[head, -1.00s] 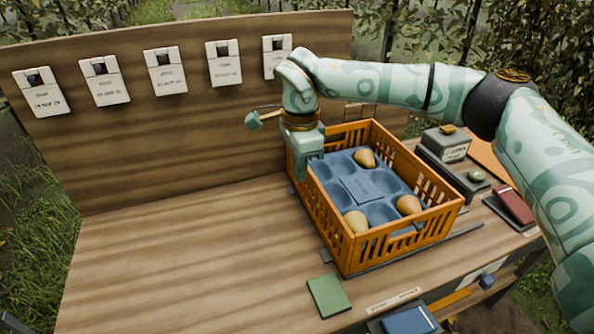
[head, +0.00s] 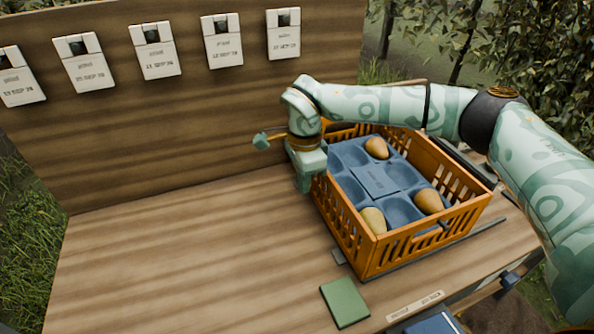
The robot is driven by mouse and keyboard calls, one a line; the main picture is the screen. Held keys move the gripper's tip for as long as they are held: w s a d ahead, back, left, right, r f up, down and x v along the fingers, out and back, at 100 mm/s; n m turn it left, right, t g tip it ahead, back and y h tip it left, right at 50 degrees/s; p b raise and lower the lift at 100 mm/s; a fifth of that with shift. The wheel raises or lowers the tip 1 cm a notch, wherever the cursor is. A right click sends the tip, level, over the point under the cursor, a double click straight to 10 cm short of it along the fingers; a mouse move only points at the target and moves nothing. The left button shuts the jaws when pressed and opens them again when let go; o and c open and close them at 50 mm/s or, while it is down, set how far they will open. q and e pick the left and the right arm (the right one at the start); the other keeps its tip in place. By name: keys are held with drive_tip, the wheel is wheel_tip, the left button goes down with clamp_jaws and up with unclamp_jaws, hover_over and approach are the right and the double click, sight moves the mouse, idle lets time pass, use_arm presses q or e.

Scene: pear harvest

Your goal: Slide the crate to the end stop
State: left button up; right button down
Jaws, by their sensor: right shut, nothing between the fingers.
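The orange slatted crate (head: 358,249) stands upright on the right part of the wooden table, with a blue moulded tray (head: 376,180) inside. Three pears sit in the tray: one at the back (head: 376,148), one at the right (head: 428,201) and one at the front (head: 374,220). My right gripper (head: 308,184) is shut and empty, pointing down at the crate's far left corner, close against its outer side. Whether it touches is unclear. A small dark piece (head: 339,257) lies by the crate's near left side; I cannot tell if it is the end stop. My left gripper is out of view.
A dark rail (head: 468,232) runs along the crate's near right side. A green square (head: 345,302) and a pale label strip (head: 414,304) lie at the front. The table (head: 190,250) left of the crate is clear. A wooden backboard (head: 200,120) with several white cards stands behind.

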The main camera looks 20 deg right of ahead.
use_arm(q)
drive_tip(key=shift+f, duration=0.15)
use_arm(e)
drive_tip(key=shift+s+d+r, duration=0.1)
drive_tip(key=shift+s+d, duration=0.05)
drive_tip(key=shift+d, duration=1.2)
